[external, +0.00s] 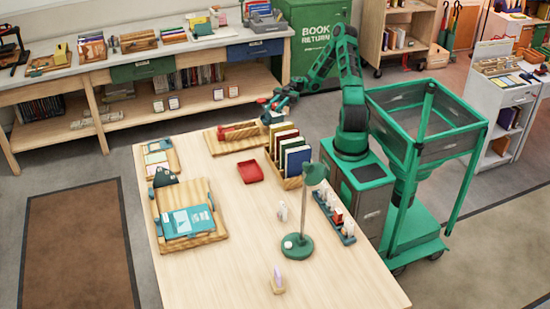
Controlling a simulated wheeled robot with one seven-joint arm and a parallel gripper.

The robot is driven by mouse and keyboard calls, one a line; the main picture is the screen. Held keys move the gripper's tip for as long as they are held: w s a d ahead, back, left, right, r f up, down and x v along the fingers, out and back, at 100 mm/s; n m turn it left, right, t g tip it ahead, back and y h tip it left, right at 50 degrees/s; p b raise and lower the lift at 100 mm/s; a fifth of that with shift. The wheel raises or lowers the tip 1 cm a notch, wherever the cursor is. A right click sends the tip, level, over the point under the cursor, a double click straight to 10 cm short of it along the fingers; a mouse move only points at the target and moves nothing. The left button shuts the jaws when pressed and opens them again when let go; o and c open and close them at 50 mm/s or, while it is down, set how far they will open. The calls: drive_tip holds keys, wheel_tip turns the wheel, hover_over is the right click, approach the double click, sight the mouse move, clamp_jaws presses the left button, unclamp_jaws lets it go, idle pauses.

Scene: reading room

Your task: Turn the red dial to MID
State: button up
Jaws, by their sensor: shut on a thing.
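My gripper (272,104) is at the far edge of the wooden table, at the end of my green and black arm. Red shows right at its fingertips, and it is shut on this red part, which fits the red dial (277,103). The fingers hide most of it. The dial's pointer and the MID mark are too small to make out.
A wooden board with a red object (238,131) lies left of the gripper. A rack of upright books (288,155), a red tray (250,172) and a green lamp (298,243) stand nearer. The table's front (230,280) is mostly clear.

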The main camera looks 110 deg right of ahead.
drive_tip(key=shift+m+t+h, duration=1.6)
drive_tip(key=shift+m+h, duration=0.4)
drive_tip(key=shift+h, duration=0.6)
drive_tip(key=o, duration=1.1)
drive_tip(key=v, duration=1)
drive_tip(key=shift+s+d, duration=0.2)
drive_tip(key=shift+s, duration=0.1)
